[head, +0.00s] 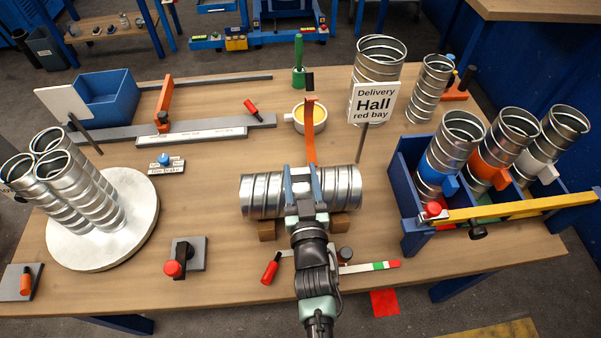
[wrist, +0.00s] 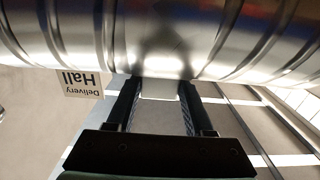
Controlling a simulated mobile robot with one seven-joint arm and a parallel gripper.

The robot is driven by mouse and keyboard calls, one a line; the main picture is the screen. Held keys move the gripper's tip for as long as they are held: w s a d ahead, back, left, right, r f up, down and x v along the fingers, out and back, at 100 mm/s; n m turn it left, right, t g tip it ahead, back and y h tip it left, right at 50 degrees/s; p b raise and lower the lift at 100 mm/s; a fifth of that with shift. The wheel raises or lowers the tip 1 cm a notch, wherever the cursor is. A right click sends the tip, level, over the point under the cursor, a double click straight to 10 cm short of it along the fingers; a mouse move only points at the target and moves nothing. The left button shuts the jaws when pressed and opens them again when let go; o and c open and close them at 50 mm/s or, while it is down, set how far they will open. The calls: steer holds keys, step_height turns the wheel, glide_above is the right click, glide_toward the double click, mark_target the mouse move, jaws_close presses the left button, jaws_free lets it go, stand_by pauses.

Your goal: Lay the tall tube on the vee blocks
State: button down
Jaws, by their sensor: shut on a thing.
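The shiny ribbed metal tube (head: 262,195) lies level across the middle of the table in the head view, running left to right. It also fills the top of the wrist view (wrist: 60,40). My gripper (head: 302,186) is shut on the tube near its middle, with a finger showing on each side of the grip. Two brown wooden vee blocks, a left one (head: 267,231) and a right one (head: 340,223), show directly under the tube. The tube hides most of both blocks. I cannot tell whether it touches them or hangs just above.
A "Delivery Hall red bay" sign (head: 374,101) stands behind right. A blue rack (head: 405,190) with several tubes is at right. A round turntable (head: 135,235) with upright tubes is at left. An orange arm (head: 310,133) and a yellow-filled cup (head: 298,118) stand just behind the tube.

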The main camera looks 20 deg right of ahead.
steer(key=shift+c, duration=1)
jaws_free()
steer(key=shift+f, duration=0.25)
steer(key=v, duration=1.3)
steer(key=shift+r+b, duration=0.2)
steer(key=shift+b, duration=0.1)
